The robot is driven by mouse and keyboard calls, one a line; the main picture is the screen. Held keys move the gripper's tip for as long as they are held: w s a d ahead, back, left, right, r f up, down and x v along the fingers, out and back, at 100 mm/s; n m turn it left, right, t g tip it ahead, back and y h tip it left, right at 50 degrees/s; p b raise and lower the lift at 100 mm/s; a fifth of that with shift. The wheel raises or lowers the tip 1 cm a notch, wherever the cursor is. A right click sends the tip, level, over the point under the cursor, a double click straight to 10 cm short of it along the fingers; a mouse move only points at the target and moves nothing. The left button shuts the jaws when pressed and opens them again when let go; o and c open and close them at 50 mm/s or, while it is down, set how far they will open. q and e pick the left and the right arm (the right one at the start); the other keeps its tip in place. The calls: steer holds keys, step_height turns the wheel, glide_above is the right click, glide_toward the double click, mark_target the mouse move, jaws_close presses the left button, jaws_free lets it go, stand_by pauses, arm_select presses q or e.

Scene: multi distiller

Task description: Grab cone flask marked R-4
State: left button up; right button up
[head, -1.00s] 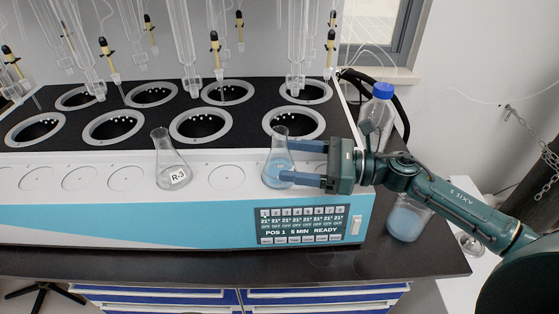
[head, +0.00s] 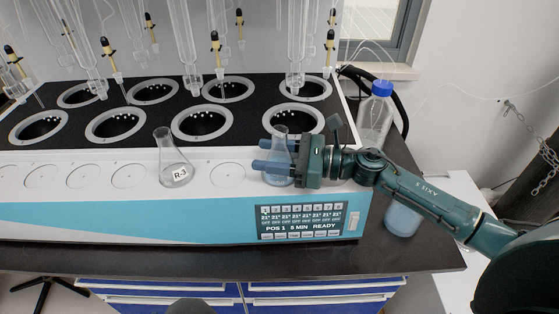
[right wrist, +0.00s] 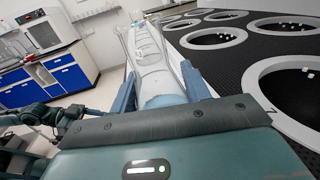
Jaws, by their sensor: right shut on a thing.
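A cone flask with blue liquid (head: 278,180) stands at the right end of the white front ledge of the distiller; I see no readable label on it. My right gripper (head: 264,155) has its blue fingers on both sides of this flask and is shut on it. In the right wrist view the clear flask (right wrist: 164,84) lies between the fingers (right wrist: 160,90). A second cone flask marked R-3 (head: 174,165) stands on the ledge to the left, clear of the gripper. My left gripper does not show in the head view; a teal arm part at the left of the wrist view is unclear.
The distiller (head: 130,215) has several round wells and hanging glass tubes behind the flasks. A blue-capped bottle (head: 376,115) stands behind my right arm. A vessel with blue liquid (head: 403,218) stands on the dark bench below the arm.

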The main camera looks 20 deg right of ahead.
steer(key=c, duration=0.5)
steer(key=shift+r, duration=0.2)
